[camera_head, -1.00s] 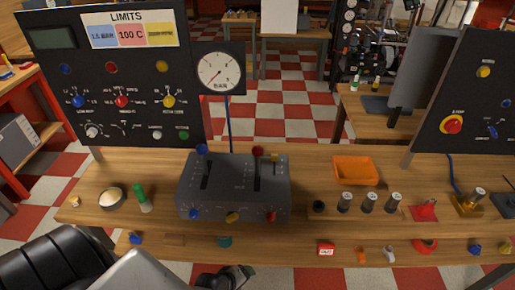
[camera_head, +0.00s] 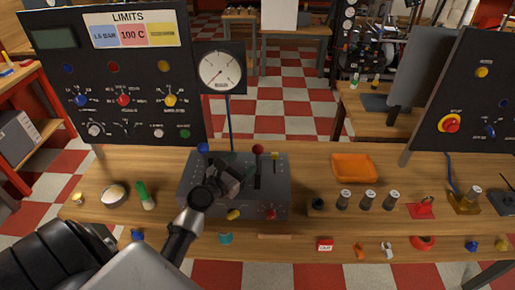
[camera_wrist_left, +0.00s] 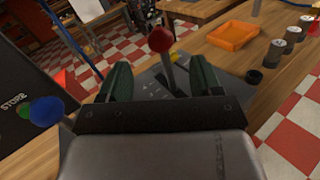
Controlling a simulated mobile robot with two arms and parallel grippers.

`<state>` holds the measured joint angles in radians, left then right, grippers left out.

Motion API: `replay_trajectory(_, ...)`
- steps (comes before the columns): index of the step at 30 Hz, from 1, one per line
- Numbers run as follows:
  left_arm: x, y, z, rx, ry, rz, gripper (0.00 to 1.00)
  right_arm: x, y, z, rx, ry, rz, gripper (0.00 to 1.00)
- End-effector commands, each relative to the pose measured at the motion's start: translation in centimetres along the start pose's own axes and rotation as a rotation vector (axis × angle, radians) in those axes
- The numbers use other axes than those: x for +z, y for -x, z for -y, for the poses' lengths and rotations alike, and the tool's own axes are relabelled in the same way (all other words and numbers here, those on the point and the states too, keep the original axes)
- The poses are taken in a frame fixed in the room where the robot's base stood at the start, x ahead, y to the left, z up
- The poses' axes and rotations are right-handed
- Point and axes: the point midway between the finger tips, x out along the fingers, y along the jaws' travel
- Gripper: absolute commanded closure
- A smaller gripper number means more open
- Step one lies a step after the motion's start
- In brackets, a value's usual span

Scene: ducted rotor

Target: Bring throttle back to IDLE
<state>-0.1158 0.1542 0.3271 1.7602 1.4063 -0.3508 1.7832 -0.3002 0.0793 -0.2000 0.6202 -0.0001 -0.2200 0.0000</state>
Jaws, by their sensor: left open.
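A dark grey control box (camera_head: 275,198) stands on the wooden bench with two levers. The left lever has a blue knob (camera_head: 202,147) and the right lever has a red knob (camera_head: 258,149); I cannot read which is the throttle. My left gripper (camera_head: 234,166) is open and empty above the box, between the levers, hiding part of its top. In the left wrist view the red knob (camera_wrist_left: 161,38) shows upright ahead, in line with the gap between the green fingers (camera_wrist_left: 160,72). The blue knob (camera_wrist_left: 47,110) is left of the gripper there. My right gripper is out of view.
A LIMITS panel (camera_head: 55,90) stands behind left and a round gauge (camera_head: 220,68) behind the box. A green-capped bottle (camera_head: 146,196) is left of the box. An orange tray (camera_head: 354,168) and several dark cylinders (camera_head: 367,201) are right of it.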

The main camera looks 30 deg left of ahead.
Motion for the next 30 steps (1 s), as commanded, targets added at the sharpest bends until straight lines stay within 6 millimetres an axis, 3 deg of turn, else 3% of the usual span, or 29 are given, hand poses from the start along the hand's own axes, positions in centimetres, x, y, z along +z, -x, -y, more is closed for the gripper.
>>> replay_trajectory(6,0.1,-4.5,0.0,0.000,-0.002,0.001,0.35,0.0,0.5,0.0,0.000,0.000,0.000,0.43)
replay_trajectory(12,0.0,-7.2,0.0,-0.001,-0.004,0.000,0.35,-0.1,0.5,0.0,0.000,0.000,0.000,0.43)
replay_trajectory(25,0.0,-8.2,0.0,-0.001,-0.005,-0.001,0.35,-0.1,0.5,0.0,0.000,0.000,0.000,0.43)
replay_trajectory(30,0.0,-8.2,0.0,-0.001,-0.005,-0.001,0.61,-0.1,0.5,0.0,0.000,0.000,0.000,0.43)
